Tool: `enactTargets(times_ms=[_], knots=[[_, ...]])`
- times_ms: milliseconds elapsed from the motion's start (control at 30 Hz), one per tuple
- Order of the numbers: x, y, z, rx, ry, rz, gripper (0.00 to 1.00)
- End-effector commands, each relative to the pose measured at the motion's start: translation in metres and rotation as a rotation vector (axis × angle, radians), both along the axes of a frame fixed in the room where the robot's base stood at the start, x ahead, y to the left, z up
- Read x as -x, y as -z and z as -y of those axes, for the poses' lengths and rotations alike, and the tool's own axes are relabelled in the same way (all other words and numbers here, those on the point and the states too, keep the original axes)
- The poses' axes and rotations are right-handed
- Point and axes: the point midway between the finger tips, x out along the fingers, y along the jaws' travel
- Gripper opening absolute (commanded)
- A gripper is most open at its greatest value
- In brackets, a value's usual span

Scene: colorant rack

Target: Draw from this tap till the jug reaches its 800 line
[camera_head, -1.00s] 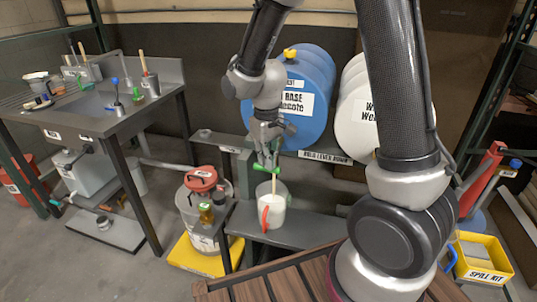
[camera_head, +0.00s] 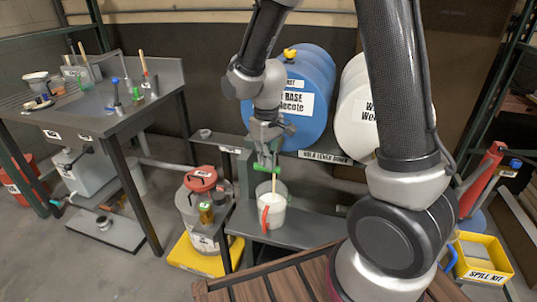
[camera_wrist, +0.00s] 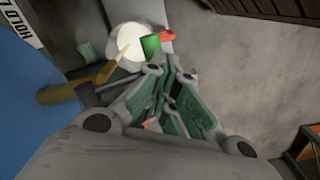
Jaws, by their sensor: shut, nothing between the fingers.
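A white jug (camera_head: 271,213) with a red handle (camera_head: 265,220) stands upright on the grey shelf below the blue drum (camera_head: 303,110). A thin tan stream or stick-like line (camera_head: 273,184) runs down into it. The tap's green lever (camera_head: 262,168) is above the jug. My gripper (camera_head: 266,160) is shut and empty, right at the lever; contact is unclear. In the wrist view the brass tap (camera_wrist: 75,90) points at the jug's pale round top (camera_wrist: 131,42), with a green piece (camera_wrist: 150,45) just beyond my fingers (camera_wrist: 170,76). The jug's graduations and fill level cannot be read.
A white drum (camera_head: 356,115) lies right of the blue one, with a "hold lever down" label (camera_head: 325,157) below. A red-lidded can (camera_head: 201,180) stands left of the jug on a yellow base. A bench (camera_head: 110,105) with small tools is at left, a yellow spill kit (camera_head: 482,262) at right.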

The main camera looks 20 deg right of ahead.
Motion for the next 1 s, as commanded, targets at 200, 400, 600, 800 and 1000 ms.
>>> enactTargets(times_ms=[200,400,600,800,1000], knots=[[0.000,0.000,0.000,0.000,0.000,0.000,0.00],[0.000,-0.015,0.000,-0.001,0.000,0.002,0.00],[0.000,-0.034,0.000,0.000,0.000,0.001,0.00],[0.000,-0.035,0.000,0.000,0.000,0.000,0.00],[-0.001,-0.045,0.000,-0.001,0.000,0.002,0.00]])
